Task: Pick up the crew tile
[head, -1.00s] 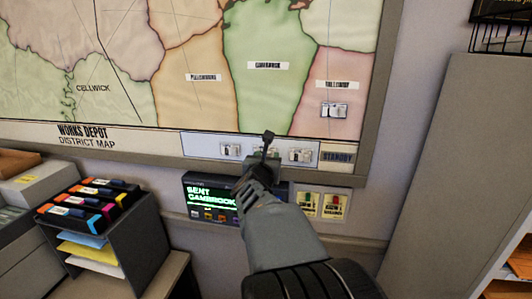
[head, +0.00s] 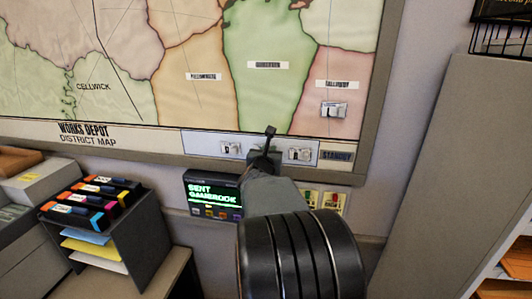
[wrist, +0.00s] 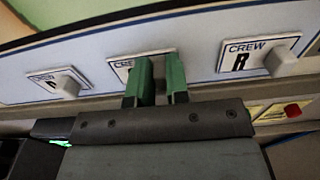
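Several white CREW tiles with protruding grey knobs sit on the map board. In the wrist view, a left tile (wrist: 58,84), a middle tile (wrist: 122,68) and a right tile marked R (wrist: 262,55) sit along the pale strip. My gripper (wrist: 159,74) has two green fingers, parted, with their tips in front of the middle tile. They cover its letter and most of its knob, so contact cannot be told. In the head view, my gripper (head: 265,145) hides the middle tile, between the left (head: 230,149) and right (head: 299,155) tiles.
Another tile pair (head: 334,110) sits on the pink district of the map. A STANDBY label (head: 337,156) ends the strip. Below it, a screen (head: 212,195) reads "SENT" and a place name. A desk organiser (head: 105,225) stands left; a grey cabinet (head: 455,150) stands right.

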